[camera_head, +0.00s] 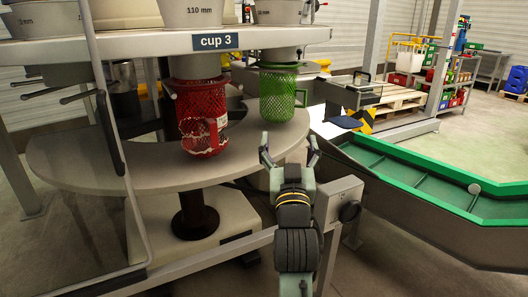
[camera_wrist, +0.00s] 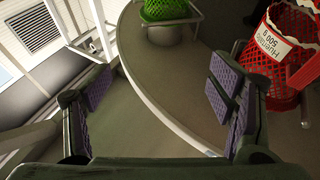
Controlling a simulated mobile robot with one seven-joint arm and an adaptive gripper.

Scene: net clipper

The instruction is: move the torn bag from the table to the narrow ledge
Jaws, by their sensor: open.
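A red net bag (camera_head: 203,138) with a white label sits on the round grey table (camera_head: 80,160), under a red net sleeve (camera_head: 196,98) hanging below cup 3. In the wrist view the red net bag (camera_wrist: 272,58) with its label is at the upper right, cut by the frame edge, beyond the right finger. In the wrist view my gripper (camera_wrist: 158,103) spans the table rim. I cannot tell which surface is the narrow ledge.
A green net (camera_head: 280,95) hangs right of the red one. A green-edged conveyor (camera_head: 420,180) runs off to the right. A dark blue object (camera_head: 343,122) lies near its upper end. A clear panel and post (camera_head: 105,110) stand at the left. The table's front left is bare.

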